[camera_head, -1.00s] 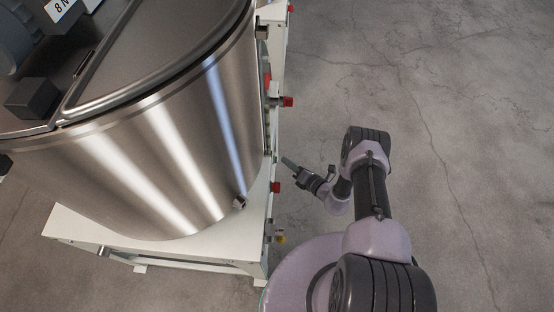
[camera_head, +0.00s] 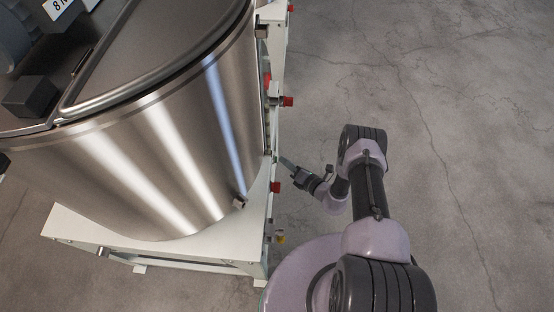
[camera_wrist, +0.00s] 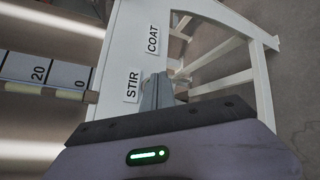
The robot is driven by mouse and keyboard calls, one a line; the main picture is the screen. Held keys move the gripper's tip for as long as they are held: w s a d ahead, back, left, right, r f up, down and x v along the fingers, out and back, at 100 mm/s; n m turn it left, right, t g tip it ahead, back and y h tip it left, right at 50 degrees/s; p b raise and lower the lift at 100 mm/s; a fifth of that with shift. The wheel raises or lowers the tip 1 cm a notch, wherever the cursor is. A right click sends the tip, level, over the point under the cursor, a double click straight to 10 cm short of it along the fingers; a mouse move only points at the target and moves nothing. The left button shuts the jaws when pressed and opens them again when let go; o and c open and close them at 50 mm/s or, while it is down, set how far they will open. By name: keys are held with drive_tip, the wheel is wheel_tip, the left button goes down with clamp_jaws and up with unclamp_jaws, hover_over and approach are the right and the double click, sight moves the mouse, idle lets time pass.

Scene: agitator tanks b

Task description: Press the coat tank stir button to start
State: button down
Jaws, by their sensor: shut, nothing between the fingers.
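The steel tank (camera_head: 150,150) stands on a pale frame (camera_head: 100,238) at the left of the head view. My gripper (camera_head: 284,162) is beside the frame's right side, pointing at it, with its fingers closed and empty. In the wrist view my gripper's fingertips (camera_wrist: 160,80) are together over the pale panel, right of the STIR label (camera_wrist: 133,86) and below the COAT label (camera_wrist: 153,40). The stir button itself is hidden or cannot be told apart at the fingertips. I cannot tell whether the fingers touch the panel.
Red knobs (camera_head: 275,187) and (camera_head: 287,101) stick out from the frame's side near my gripper. A scale strip (camera_wrist: 45,75) runs along the tank in the wrist view. The concrete floor (camera_head: 460,100) at the right is clear.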

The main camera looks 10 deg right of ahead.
drive_tip(key=shift+w+a, duration=0.1)
drive_tip(key=shift+a, duration=0.4)
idle(0.3)
drive_tip(key=shift+d, duration=0.1)
drive_tip(key=shift+s+d+b, duration=0.2)
drive_tip(key=shift+d+b, duration=0.2)
drive_tip(key=shift+d, duration=0.4)
drive_tip(key=d, duration=0.1)
drive_tip(key=d+b, duration=0.1)
drive_tip(key=d, duration=0.1)
drive_tip(key=s+d, duration=0.1)
drive_tip(key=d, duration=0.1)
idle(0.8)
